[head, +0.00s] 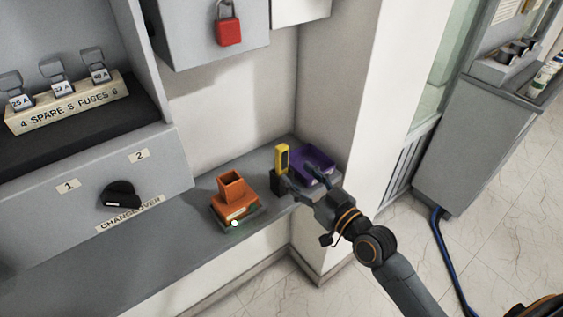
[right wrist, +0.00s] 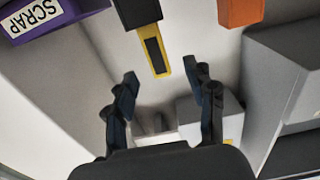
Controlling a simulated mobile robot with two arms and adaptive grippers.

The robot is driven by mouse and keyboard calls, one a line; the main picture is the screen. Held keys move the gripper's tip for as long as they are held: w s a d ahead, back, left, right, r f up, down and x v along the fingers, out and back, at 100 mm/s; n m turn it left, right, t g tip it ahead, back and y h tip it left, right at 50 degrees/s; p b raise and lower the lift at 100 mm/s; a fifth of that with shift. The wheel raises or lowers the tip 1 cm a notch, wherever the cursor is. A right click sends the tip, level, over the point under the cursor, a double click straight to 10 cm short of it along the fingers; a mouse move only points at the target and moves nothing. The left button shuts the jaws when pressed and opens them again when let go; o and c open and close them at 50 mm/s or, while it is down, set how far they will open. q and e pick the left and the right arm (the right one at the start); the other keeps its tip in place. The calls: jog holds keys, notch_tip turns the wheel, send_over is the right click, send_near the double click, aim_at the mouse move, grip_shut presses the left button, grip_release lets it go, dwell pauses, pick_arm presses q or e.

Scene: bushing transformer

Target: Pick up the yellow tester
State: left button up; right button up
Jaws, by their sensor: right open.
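The yellow tester (head: 282,154) stands upright in a small black holder (head: 277,184) on the grey ledge. In the right wrist view, which looks upside down, the tester (right wrist: 155,55) sticks out of the black holder (right wrist: 137,12), with a dark panel on its face. My right gripper (head: 297,167) is open and empty beside the tester, reaching in from the right. Its two fingers (right wrist: 160,78) are spread wide in the wrist view, and the tester's end shows near the gap between their tips, apart from both. My left gripper is not in view.
A purple scrap bin (head: 312,168) is right of the holder, partly behind my gripper. An orange box-like holder (head: 234,192) stands left on the ledge (head: 180,228). A wall corner rises right of the bin. A red padlock (head: 228,31) hangs above.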

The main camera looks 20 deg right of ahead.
aim_at(285, 160)
jog(key=x, duration=0.3)
jog(key=shift+w+p, duration=0.3)
jog(key=shift+w, duration=0.05)
jog(key=p+x, duration=0.1)
jog(key=x, duration=0.2)
jog(key=shift+w+d, duration=0.1)
jog(key=shift+w, duration=0.3)
jog(key=shift+w+f, duration=0.1)
jog(key=shift+w, duration=0.25)
jog(key=shift+a, duration=0.2)
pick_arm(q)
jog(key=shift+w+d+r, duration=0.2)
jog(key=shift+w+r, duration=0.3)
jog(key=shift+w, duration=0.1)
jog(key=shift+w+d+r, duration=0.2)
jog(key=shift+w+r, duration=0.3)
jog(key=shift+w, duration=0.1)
pick_arm(e)
grip_shut()
